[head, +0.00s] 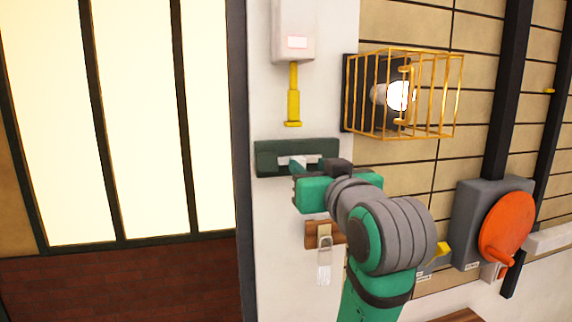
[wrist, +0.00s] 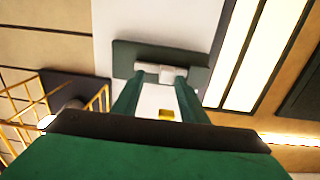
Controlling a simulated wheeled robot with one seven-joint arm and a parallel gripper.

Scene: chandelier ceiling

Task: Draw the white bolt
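The white bolt (head: 298,160) lies across a dark green plate (head: 267,158) on a white wall post. In the wrist view the bolt (wrist: 160,71) shows as two pale blocks on the plate (wrist: 123,58), straight ahead of the fingers. My gripper (head: 296,172) is right at the plate, just below the bolt in the head view. In the wrist view my gripper's two green fingers (wrist: 158,80) stand apart, with their tips at the bolt's lower edge. Whether they touch it I cannot tell. My wrist hides part of the plate's right end in the head view.
A yellow-handled white box (head: 293,40) hangs above the plate. A yellow wire cage (head: 440,95) around a lamp juts out at upper right. Below are a wooden block with a pale tag (head: 324,270) and, further right, a grey box with an orange disc (head: 507,225).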

